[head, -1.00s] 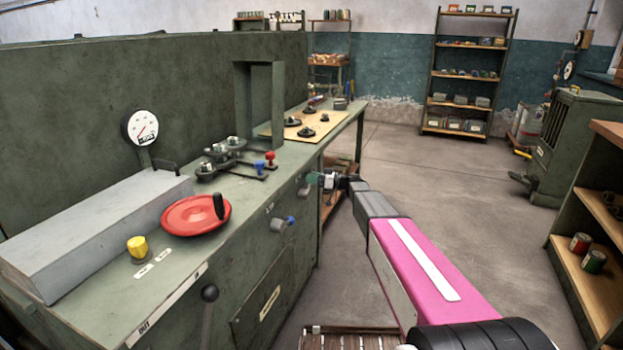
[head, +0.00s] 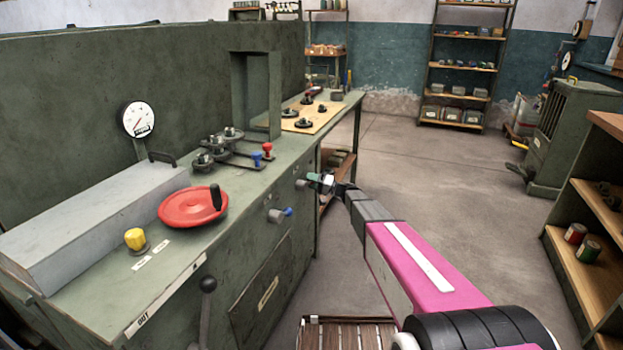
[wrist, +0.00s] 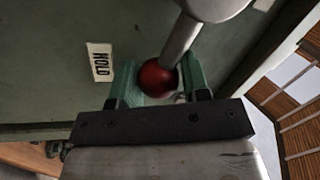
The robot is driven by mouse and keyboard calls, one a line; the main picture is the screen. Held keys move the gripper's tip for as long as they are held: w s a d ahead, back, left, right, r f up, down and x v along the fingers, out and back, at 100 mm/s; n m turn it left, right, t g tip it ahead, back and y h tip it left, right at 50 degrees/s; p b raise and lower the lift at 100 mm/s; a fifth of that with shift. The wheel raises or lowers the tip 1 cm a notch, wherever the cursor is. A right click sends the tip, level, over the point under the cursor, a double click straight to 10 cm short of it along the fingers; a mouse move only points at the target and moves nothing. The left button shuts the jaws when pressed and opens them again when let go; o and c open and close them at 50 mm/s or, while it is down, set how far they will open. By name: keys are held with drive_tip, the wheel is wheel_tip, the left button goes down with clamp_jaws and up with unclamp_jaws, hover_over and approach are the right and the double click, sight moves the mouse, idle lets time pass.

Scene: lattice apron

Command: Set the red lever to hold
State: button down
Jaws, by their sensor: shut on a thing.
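The red lever shows in the wrist view as a round red knob (wrist: 157,78) on a grey metal rod (wrist: 181,40). The rod runs up and right to a grey hub (wrist: 212,5) at the top edge. My gripper (wrist: 157,86) has its green fingers on either side of the knob and is shut on it. A white HOLD label (wrist: 99,62) is on the green panel, left of the knob and apart from it. In the head view my gripper (head: 320,180) is at the bench's front face; the red knob is not discernible there.
The green bench (head: 262,245) carries a red handwheel (head: 188,208), a yellow knob (head: 136,240) and a dial gauge (head: 137,119). Open floor (head: 450,190) lies to the right.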

drive_tip(key=shift+s+f+m+t, duration=0.15)
drive_tip(key=shift+f+m, duration=0.25)
drive_tip(key=shift+m, duration=0.15)
drive_tip(key=shift+s+f+m+t, duration=0.1)
drive_tip(key=shift+f+m+t, duration=0.05)
drive_tip(key=shift+f+m, duration=0.35)
drive_tip(key=shift+s, duration=0.1)
drive_tip(key=c, duration=0.6)
unclamp_jaws()
drive_tip(key=shift+r, duration=0.15)
drive_tip(key=shift+s+d, duration=0.1)
drive_tip(key=shift+d, duration=0.3)
drive_tip(key=v, duration=1)
